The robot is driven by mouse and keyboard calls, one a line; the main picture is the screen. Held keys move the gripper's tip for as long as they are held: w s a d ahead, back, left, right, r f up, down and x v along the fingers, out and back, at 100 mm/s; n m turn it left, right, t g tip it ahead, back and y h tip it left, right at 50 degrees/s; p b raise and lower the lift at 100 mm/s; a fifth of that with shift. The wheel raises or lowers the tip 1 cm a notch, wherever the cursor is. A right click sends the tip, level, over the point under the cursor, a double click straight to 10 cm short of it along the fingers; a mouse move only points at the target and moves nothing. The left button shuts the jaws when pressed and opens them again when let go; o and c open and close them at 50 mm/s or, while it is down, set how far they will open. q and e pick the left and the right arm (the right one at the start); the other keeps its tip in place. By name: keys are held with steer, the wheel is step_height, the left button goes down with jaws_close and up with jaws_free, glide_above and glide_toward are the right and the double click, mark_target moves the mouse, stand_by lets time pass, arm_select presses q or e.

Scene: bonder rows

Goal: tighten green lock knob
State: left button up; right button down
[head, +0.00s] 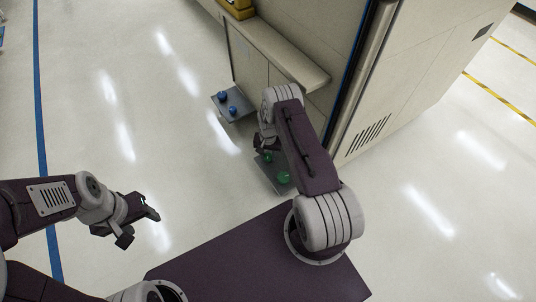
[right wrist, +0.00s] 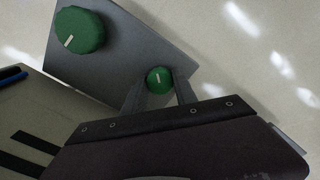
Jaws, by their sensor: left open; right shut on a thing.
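Two green knobs sit on a grey plate at the machine's base. In the right wrist view, the smaller green knob (right wrist: 159,80) lies between the fingers of my right gripper (right wrist: 160,92), which is shut on it. A short white mark on this knob stands close to upright. The larger green knob (right wrist: 79,30), with a slanted white mark, is apart from the fingers on the same grey plate (right wrist: 135,40). In the head view the larger knob (head: 284,177) shows beside my right arm. My left gripper (head: 139,222) is open and empty over the floor.
Another grey plate with two blue knobs (head: 232,110) juts from the machine further back. The beige machine cabinet (head: 420,70) stands close to my right arm. The pale floor (head: 110,110) on the left is clear, with a blue line along it.

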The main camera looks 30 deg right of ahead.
mark_target(268, 156)
steer(key=m, duration=0.8)
steer(key=shift+m+p, duration=0.3)
steer(key=shift+p, duration=0.05)
steer(key=shift+m, duration=0.3)
steer(key=c, duration=1)
jaws_free()
step_height(268, 156, up, 9)
steer(key=p, duration=0.6)
